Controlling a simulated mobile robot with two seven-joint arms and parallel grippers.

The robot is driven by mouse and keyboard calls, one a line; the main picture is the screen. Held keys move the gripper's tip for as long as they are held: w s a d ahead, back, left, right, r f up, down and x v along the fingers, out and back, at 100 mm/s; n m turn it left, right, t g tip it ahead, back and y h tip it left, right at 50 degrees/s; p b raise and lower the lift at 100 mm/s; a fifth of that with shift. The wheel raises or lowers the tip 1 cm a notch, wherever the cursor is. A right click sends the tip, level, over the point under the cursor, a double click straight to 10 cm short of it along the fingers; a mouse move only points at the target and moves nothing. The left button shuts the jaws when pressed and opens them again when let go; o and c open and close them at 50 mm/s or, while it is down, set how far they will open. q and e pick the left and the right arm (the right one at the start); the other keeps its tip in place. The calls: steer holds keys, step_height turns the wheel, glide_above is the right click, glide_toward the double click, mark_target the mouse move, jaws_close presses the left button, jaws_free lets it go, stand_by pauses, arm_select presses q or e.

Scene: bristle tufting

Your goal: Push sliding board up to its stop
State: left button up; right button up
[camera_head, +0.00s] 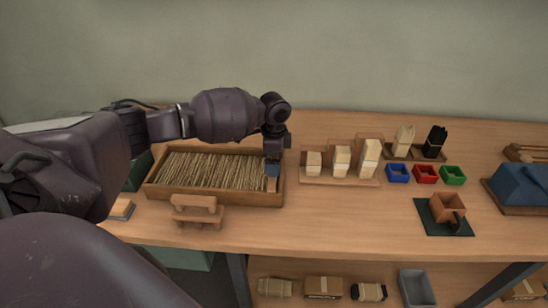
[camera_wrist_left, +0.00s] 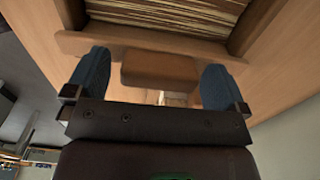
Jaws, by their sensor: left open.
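A shallow wooden tray (camera_head: 235,197) holds a bed of straw-coloured bristles (camera_head: 208,170). What looks like the sliding board stands at the bristles' right end, mostly hidden by my left gripper (camera_head: 273,167); a piece of it (camera_head: 271,184) shows below the fingers. In the left wrist view the board (camera_wrist_left: 125,42) crosses the picture beside the bristles (camera_wrist_left: 180,12). A wooden block (camera_wrist_left: 160,70) on it sits between the blue fingertips of my left gripper (camera_wrist_left: 153,85). The fingers are open, with a gap on both sides of the block. My right gripper is not in view.
A small wooden stand (camera_head: 197,211) is in front of the tray. To the right is a stepped rack (camera_head: 340,180) with pale bristle bundles. Beyond it are blue (camera_head: 398,173), red (camera_head: 426,174) and green (camera_head: 453,175) bins. The front middle of the table is clear.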

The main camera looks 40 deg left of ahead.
arm_select(q)
steer(key=shift+c, duration=0.2)
steer(key=c, duration=1.2)
steer(key=shift+s+a+r, duration=0.1)
steer(key=shift+a, duration=0.1)
steer(key=shift+c, duration=0.2)
steer(key=s+a+p, duration=0.1)
steer(key=s+a, duration=0.1)
steer(key=a, duration=0.2)
steer(key=s+a+p, duration=0.2)
steer(key=a, duration=0.1)
steer(key=s+a+p, duration=0.2)
steer(key=s+a, duration=0.1)
steer(key=a, duration=0.1)
steer(key=shift+a+r, duration=0.1)
steer(key=shift+a, duration=0.2)
steer(key=shift+s+a, duration=0.1)
steer(key=shift+a, duration=0.05)
steer(key=o, duration=0.9)
steer(key=shift+a, duration=0.1)
steer(key=o, duration=0.4)
steer(key=shift+s, duration=0.15)
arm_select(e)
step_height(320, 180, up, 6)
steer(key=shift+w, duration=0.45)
